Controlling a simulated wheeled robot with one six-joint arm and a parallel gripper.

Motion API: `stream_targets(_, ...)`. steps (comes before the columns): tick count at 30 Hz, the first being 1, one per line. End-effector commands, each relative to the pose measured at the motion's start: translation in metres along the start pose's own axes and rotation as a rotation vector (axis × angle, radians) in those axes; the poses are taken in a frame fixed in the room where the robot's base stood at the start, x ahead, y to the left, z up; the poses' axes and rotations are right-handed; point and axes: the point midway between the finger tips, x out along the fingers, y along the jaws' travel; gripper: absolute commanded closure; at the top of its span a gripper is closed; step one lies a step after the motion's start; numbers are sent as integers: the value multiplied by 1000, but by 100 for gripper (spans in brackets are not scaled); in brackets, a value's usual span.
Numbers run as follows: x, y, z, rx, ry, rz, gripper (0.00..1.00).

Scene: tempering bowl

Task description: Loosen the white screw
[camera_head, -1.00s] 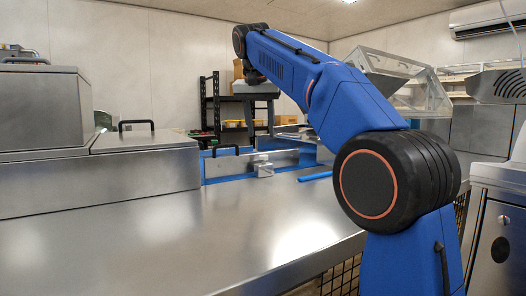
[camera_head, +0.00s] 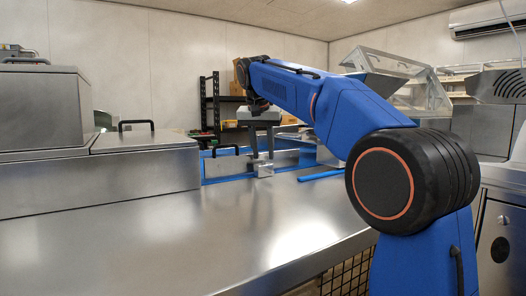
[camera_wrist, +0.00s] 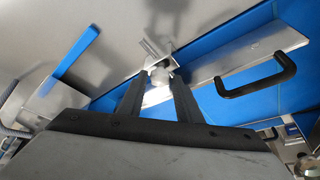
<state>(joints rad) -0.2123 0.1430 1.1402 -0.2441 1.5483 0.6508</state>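The white screw (camera_wrist: 160,76) shows in the wrist view as a small pale round head below a bright metal block (camera_wrist: 158,48). My gripper (camera_wrist: 157,84) has its two dark fingers spread apart, with the screw head between their tips in the picture. Whether either finger touches it I cannot tell. In the head view my gripper (camera_head: 262,155) points down at the metal block (camera_head: 264,169) on the steel counter. The screw itself is too small to make out there.
A steel plate (camera_wrist: 225,62) with a black handle (camera_wrist: 265,82) runs beside the block over a blue strip. A blue-handled scraper (camera_wrist: 75,52) lies on the other side. A lidded steel housing (camera_head: 145,165) stands left; the front counter (camera_head: 200,235) is clear.

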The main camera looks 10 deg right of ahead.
Motion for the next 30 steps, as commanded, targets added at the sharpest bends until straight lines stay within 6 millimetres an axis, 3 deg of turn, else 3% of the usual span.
stream_targets(1,0,0,0,0,0,0,81)
stream_targets(3,0,0,0,0,0,0,98)
stream_targets(17,0,1,0,-75,0,-31,98)
stream_targets(30,0,5,-1,-414,0,-172,98)
